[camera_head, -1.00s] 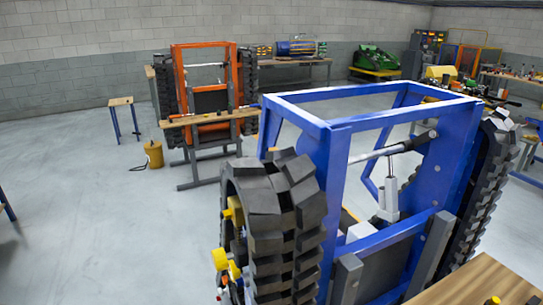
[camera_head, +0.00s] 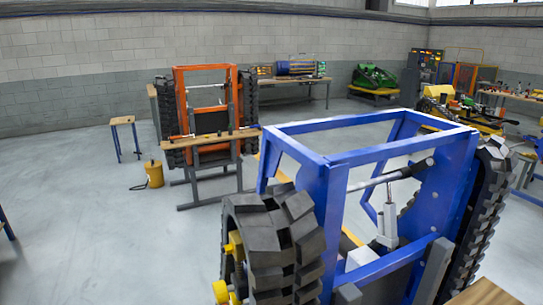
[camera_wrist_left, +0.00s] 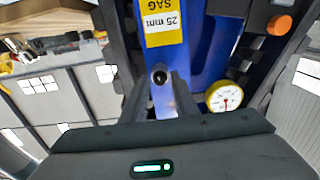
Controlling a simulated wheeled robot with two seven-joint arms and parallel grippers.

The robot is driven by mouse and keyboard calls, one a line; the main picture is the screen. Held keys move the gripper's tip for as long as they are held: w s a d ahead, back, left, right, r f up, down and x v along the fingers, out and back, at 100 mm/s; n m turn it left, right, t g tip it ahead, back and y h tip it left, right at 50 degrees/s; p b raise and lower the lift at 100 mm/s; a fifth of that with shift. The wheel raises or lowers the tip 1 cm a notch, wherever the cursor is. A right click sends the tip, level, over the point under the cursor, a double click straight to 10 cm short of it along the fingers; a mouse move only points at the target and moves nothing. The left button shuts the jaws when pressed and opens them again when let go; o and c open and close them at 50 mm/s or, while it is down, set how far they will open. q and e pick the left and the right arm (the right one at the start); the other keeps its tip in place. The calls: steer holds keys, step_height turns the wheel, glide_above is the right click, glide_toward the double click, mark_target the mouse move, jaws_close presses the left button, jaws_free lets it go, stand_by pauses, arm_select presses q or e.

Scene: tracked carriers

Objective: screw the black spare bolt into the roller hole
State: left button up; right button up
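In the left wrist view, the two dark fingers of my left gripper (camera_wrist_left: 160,90) reach up from the bottom and stand a little apart, with a small dark round thing (camera_wrist_left: 160,76) between their tips. I cannot tell whether it is a bolt seen end-on or a hole, or whether the fingers grip it. In the head view, the blue frame (camera_head: 340,190) carries black tracks (camera_head: 280,240) with yellow parts (camera_head: 222,290) at lower left. No black spare bolt or roller hole can be clearly made out. Neither gripper shows in the head view.
An orange tracked frame (camera_head: 208,75) stands behind, with a wooden bench (camera_head: 210,140). A wooden top (camera_head: 485,293) is at lower right.

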arm_select(q)
jaws_close()
steer(key=m+b, duration=0.4)
steer(key=m, duration=0.5)
steer(key=shift+m, duration=0.4)
steer(key=shift+b, duration=0.3)
steer(key=m+b, duration=0.6)
steer(key=m, duration=0.3)
steer(key=shift+m, duration=0.3)
